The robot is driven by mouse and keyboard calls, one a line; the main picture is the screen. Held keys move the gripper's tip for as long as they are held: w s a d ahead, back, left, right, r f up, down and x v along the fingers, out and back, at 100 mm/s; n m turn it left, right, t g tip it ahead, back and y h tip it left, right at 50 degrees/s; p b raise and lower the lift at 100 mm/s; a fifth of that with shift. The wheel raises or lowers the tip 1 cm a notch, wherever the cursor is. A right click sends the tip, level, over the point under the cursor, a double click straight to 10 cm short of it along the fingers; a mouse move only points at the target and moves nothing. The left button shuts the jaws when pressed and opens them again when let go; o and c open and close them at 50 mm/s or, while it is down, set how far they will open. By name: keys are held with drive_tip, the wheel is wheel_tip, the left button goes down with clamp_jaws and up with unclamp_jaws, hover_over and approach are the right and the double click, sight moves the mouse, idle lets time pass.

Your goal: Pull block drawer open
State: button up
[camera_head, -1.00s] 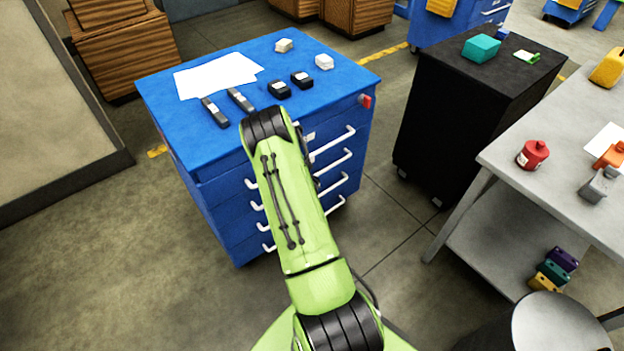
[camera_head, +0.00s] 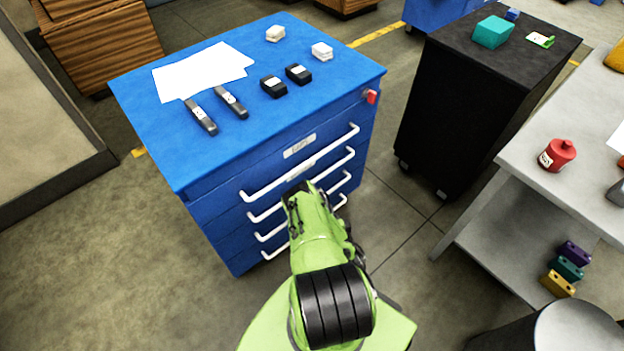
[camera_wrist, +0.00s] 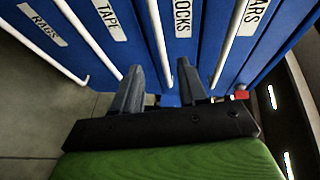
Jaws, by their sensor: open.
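The blue drawer cabinet (camera_head: 220,205) stands ahead, its drawers looking shut. In the wrist view the block drawer's label (camera_wrist: 183,18) is partly cut off and reads "OCKS". Its white bar handle (camera_wrist: 158,40) lies just left of that label and runs down between my fingers. In the head view this is the second handle (camera_head: 335,163) from the top, partly hidden by my arm. My gripper (camera_wrist: 160,88) is open, one finger on each side of the handle. I cannot tell whether either finger touches it.
Neighbouring handles, the bars one (camera_wrist: 235,42) and the tape one (camera_wrist: 75,40), run close beside my fingers. A red knob (camera_head: 371,97) sits at the cabinet's upper right corner. A black cabinet (camera_head: 460,110) and a grey table (camera_head: 530,190) stand right.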

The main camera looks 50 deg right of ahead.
sight(314, 180)
drive_tip(key=b+x, duration=0.5)
drive_tip(key=x, duration=0.2)
drive_tip(key=b+x, duration=0.5)
drive_tip(key=x, duration=0.3)
drive_tip(key=shift+d+f+b, duration=0.1)
drive_tip(key=shift+f+b, duration=0.15)
drive_tip(key=shift+b, duration=0.1)
clamp_jaws()
